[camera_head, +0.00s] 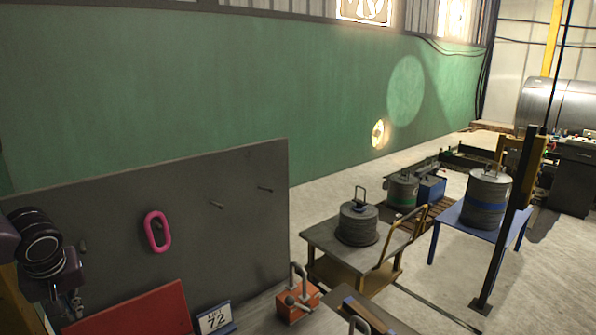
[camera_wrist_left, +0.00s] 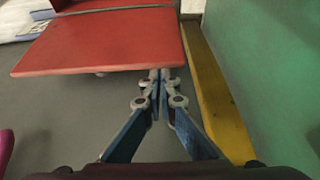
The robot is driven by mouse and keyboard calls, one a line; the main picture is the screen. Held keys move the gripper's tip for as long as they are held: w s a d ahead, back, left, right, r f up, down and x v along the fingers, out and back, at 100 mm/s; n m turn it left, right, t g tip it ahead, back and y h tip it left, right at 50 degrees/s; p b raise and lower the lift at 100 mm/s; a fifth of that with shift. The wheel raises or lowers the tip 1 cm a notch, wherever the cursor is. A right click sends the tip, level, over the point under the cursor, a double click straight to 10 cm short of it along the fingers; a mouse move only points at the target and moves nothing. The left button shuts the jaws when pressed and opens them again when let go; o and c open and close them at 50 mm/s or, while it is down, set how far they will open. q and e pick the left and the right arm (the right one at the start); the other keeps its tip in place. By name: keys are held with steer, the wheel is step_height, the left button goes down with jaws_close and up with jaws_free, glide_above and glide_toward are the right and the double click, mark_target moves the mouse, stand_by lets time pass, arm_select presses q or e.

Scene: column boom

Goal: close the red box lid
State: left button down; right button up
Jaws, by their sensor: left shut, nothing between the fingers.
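The red box lid (camera_head: 135,312) shows at the bottom left of the head view as a flat red panel, raised in front of a grey board. The box below it is cut off by the frame. In the left wrist view the lid (camera_wrist_left: 100,45) fills the upper left, with another red part (camera_wrist_left: 90,5) beyond a thin pale strip. My left gripper (camera_head: 75,304) is beside the lid's left end. In the left wrist view its fingertips (camera_wrist_left: 160,76) are shut and empty at the lid's near right corner; I cannot tell whether they touch it. My right gripper is out of view.
A pink link (camera_head: 157,231) hangs on the grey board (camera_head: 240,190). A sign with 72 (camera_head: 215,319) and an orange lever block (camera_head: 297,302) stand right of the lid. A cart (camera_head: 325,236) with a weight is farther right. A yellow strip (camera_wrist_left: 215,95) runs beside the fingers.

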arm_select(q)
steer(key=shift+f+b, duration=0.35)
steer(key=shift+f, duration=0.1)
steer(key=shift+s+d, duration=0.1)
steer(key=shift+s, duration=0.1)
steer(key=shift+s+d+f+b, duration=0.25)
steer(key=shift+s+d, duration=0.3)
steer(key=shift+s, duration=0.15)
steer(key=shift+s+d+f+b, duration=0.1)
steer(key=shift+s+d+b, duration=0.15)
steer(key=shift+s+d, duration=0.35)
steer(key=shift+s+d+f+b, duration=0.15)
steer(key=shift+s+d+b, duration=0.15)
steer(key=shift+s+d, duration=0.35)
steer(key=shift+s+d+f+b, duration=0.2)
steer(key=shift+s+d, duration=0.25)
steer(key=shift+s, duration=0.35)
steer(key=shift+s+d, duration=0.1)
steer(key=shift+s, duration=0.05)
steer(key=shift+r, duration=0.1)
